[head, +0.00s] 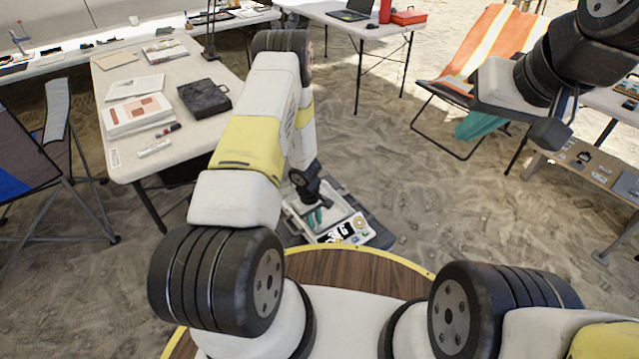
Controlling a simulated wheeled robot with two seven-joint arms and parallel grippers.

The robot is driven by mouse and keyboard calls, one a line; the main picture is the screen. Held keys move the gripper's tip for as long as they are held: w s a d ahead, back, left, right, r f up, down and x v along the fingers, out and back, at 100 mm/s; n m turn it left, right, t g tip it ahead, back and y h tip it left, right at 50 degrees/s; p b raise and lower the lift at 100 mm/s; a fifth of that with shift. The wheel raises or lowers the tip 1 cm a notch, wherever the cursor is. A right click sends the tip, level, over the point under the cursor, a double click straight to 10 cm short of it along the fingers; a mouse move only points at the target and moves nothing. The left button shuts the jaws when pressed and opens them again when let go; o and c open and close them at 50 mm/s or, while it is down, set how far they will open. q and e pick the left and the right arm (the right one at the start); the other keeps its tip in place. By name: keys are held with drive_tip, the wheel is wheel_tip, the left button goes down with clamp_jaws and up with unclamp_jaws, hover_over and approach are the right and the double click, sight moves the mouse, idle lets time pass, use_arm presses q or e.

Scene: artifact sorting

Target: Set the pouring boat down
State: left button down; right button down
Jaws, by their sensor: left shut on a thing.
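A folding table (195,62) with papers, markers and a black box (204,97) stands to the left. A camp chair (45,150) is at far left, an orange deck chair (490,50) at upper right, and a low wooden shelf (570,170) at right. Sand around the case is open.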

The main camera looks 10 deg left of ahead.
use_arm(q)
drive_tip(key=w+a, duration=0.1)
drive_tip(key=w, duration=0.1)
drive_tip(key=w+a, duration=0.1)
drive_tip(key=w, duration=0.2)
drive_tip(key=w+a, duration=0.1)
drive_tip(key=w, duration=0.2)
drive_tip(key=shift+f, duration=0.3)
drive_tip(key=shift+w+a+f, duration=0.1)
drive_tip(key=shift+w+f, duration=0.1)
drive_tip(key=shift+f, duration=0.7)
drive_tip(key=shift+w+a+f, duration=0.1)
drive_tip(key=shift+w+f, duration=0.1)
drive_tip(key=shift+f, duration=0.65)
drive_tip(key=c, duration=1.4)
unclamp_jaws()
drive_tip(key=shift+f, duration=0.1)
drive_tip(key=shift+o, duration=0.2)
